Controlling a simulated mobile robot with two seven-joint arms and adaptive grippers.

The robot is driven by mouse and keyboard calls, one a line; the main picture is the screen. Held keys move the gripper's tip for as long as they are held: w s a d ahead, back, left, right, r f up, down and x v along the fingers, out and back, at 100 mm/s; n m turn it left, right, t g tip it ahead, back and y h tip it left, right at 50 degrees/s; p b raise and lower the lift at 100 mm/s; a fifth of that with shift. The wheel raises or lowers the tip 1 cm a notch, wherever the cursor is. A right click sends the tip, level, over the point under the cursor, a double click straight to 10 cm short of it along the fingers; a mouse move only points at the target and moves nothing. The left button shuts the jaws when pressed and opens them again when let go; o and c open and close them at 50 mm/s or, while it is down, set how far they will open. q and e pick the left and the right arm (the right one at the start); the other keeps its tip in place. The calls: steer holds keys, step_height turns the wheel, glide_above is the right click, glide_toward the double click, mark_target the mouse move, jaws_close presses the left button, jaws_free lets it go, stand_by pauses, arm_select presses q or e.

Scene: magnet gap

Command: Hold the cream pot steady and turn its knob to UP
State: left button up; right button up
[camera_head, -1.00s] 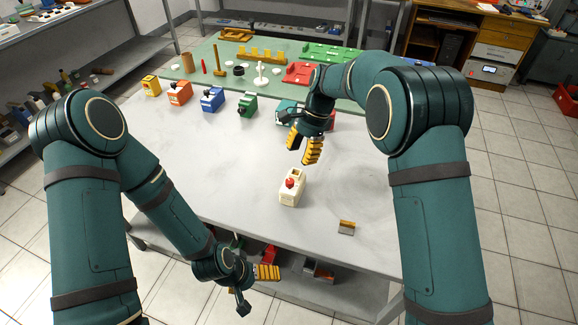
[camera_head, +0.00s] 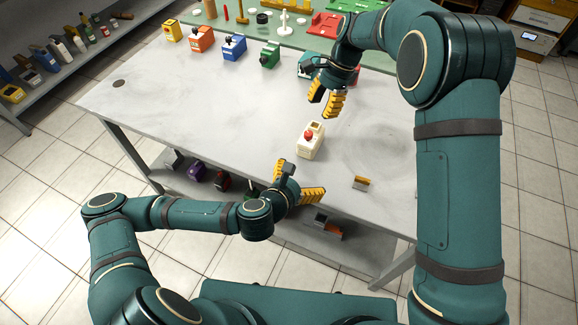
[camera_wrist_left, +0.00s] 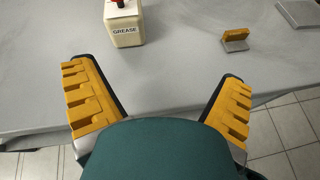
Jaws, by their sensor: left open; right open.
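The cream pot (camera_head: 311,143) stands upright on the grey table, with a red knob (camera_head: 309,134) on its top. In the left wrist view the pot (camera_wrist_left: 125,30) shows a label reading GREASE, and its knob (camera_wrist_left: 120,3) is cut off by the top edge. I cannot tell which way the knob points. My left gripper (camera_head: 304,176) is open and empty at the table's front edge, on the near side of the pot and apart from it. My right gripper (camera_head: 326,104) is open and empty above the table, beyond the pot and apart from it.
A small yellow and grey block (camera_head: 361,183) sits right of the pot, near the front edge. Yellow, orange, blue (camera_head: 234,46) and green (camera_head: 270,54) pots stand in a row farther back. The table (camera_head: 190,100) is clear at left. A shelf with items lies below.

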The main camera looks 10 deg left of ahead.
mark_target(308, 133)
arm_select(q)
steer(key=w+a+n, duration=0.1)
steer(key=w+a+r+n+t+y, duration=0.1)
steer(key=a+n, duration=0.1)
steer(key=shift+r+n+y, duration=0.2)
steer(key=shift+n+y, duration=0.1)
steer(key=x, duration=1.3)
steer(key=shift+w+f, duration=0.15)
steer(key=shift+w, duration=0.1)
steer(key=c, duration=1.4)
steer(key=shift+o, duration=0.2)
arm_select(e)
steer(key=shift+o, duration=1)
arm_select(q)
steer(key=shift+f, duration=0.1)
arm_select(e)
steer(key=s+a+r+n+t+h, duration=0.2)
steer(key=a+r+n+h, duration=0.1)
steer(key=n, duration=0.5)
step_height(308, 133, down, 12)
steer(key=shift+s+r, duration=0.1)
